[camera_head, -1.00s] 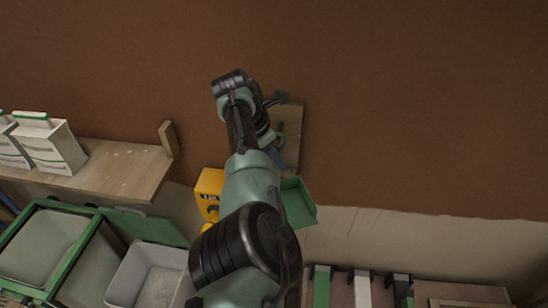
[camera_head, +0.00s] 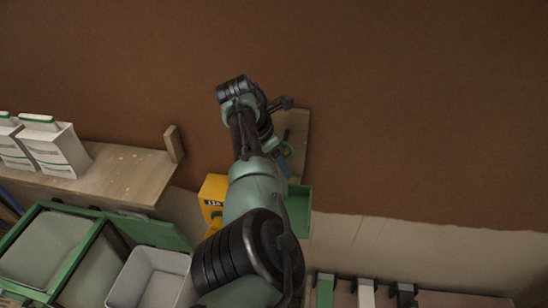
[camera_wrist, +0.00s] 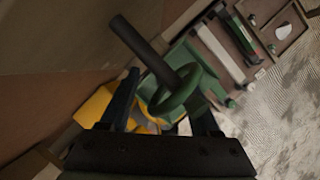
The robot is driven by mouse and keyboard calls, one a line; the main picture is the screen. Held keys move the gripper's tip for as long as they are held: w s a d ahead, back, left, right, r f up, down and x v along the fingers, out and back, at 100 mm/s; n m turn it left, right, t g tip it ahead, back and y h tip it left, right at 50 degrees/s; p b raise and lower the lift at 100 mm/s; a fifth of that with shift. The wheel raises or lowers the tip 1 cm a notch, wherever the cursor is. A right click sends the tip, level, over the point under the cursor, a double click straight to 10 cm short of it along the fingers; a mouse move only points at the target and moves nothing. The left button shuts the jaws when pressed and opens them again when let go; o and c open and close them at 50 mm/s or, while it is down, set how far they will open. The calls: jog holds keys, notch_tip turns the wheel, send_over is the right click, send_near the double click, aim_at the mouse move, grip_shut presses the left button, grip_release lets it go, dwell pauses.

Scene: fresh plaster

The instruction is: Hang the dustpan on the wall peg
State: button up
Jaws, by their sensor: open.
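The green dustpan (camera_head: 299,204) hangs low against the wall in the head view, right of my arm, which hides part of it. The ring appears to be around the peg, but I cannot tell how far on.
A yellow object (camera_head: 213,190) stands left of the dustpan. A wooden shelf (camera_head: 120,172) with white packages (camera_head: 55,148) is at left. Green-rimmed bins (camera_head: 45,245) and a grey bin (camera_head: 150,278) are below. Long-handled tools (camera_head: 367,293) lie lower right. The wall at right is clear.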

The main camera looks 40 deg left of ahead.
jog(key=shift+w+d+r, duration=0.35)
jog(key=shift+d+r, duration=0.05)
jog(key=shift+r, duration=0.05)
jog(key=s+a+r+m+t+y+b, duration=0.1)
jog(key=s+a+r+y, duration=0.15)
jog(key=r, duration=0.35)
jog(key=s+a+r+m+t+y, duration=0.1)
jog(key=a+r+m, duration=0.15)
jog(key=r, duration=0.45)
jog(key=w+d+r+m+t+y, duration=0.2)
jog(key=d+r+m+t+y, duration=0.15)
jog(key=r+m, duration=0.4)
jog(key=w+d+r+m+t+y, duration=0.25)
jog(key=d+r+m+t, duration=0.2)
jog(key=r, duration=0.65)
jog(key=s+d+r+m+t+h, duration=0.4)
jog(key=s+d+r+m+t, duration=0.2)
jog(key=d, duration=0.7)
jog(key=s+d+r+m+t+h, duration=0.3)
jog(key=s+d+r+m+t, duration=0.4)
jog(key=s+d+r+m, duration=0.3)
jog(key=s+d+r, duration=0.1)
jog(key=s+d, duration=0.2)
jog(key=d, duration=0.1)
jog(key=shift+h, duration=0.35)
